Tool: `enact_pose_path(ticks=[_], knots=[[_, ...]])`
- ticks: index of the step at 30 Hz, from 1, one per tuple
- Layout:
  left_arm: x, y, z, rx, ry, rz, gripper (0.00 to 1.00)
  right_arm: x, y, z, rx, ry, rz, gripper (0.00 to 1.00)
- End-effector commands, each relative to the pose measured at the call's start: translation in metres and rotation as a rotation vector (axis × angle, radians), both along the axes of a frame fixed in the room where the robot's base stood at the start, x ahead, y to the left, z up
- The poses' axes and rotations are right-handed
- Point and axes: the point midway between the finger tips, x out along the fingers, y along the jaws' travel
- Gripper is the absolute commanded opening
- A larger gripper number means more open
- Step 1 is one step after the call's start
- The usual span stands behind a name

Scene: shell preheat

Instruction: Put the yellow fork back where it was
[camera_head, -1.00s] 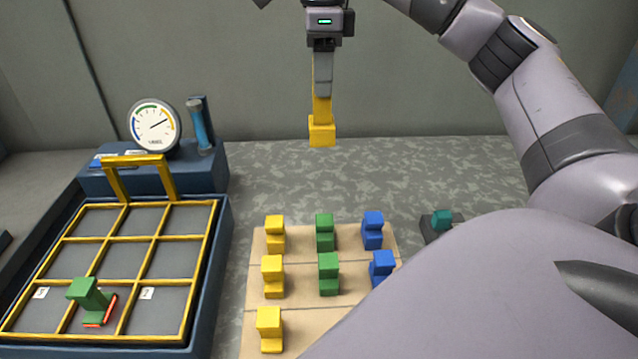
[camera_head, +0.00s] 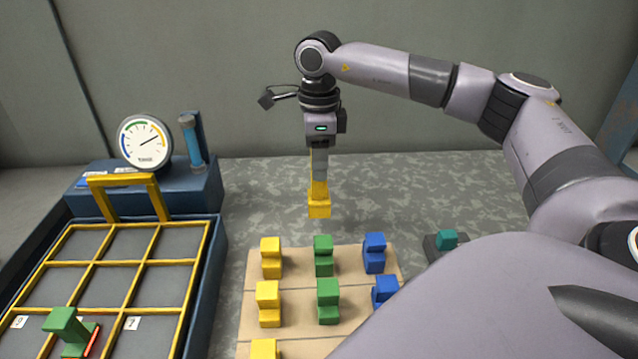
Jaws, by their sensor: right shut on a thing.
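My right gripper (camera_head: 319,174) points straight down at the picture's middle and is shut on a yellow piece, which I take for the yellow fork (camera_head: 319,209). The fork hangs upright in the air, its lower block just above the far edge of the tan board (camera_head: 349,262) in the picture. Its upper part is partly hidden by the fingers. On the board, several yellow blocks (camera_head: 268,303) stand in the left column, green ones (camera_head: 328,302) in the middle and blue ones (camera_head: 374,252) at right. My left gripper is not in view.
A blue tray (camera_head: 197,318) with a yellow grid stands at left; a green piece (camera_head: 66,325) with red-orange strips sits in it. Behind are a yellow handle (camera_head: 124,180) and a gauge (camera_head: 146,141). A teal block (camera_head: 447,238) stands at right. My right arm hides the lower right.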

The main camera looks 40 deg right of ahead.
Motion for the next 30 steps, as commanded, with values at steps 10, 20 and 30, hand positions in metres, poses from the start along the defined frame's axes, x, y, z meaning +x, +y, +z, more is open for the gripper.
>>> enact_pose_path(ticks=[10,20,30], knots=[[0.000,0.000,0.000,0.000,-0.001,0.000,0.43,0.000,-0.001,-0.041,-0.001,0.001,-0.002,0.00],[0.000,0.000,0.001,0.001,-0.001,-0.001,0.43,0.000,0.000,-0.054,-0.001,-0.002,-0.001,0.00],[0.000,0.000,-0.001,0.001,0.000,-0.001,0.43,0.000,0.000,-0.056,0.000,-0.001,-0.001,0.62]])
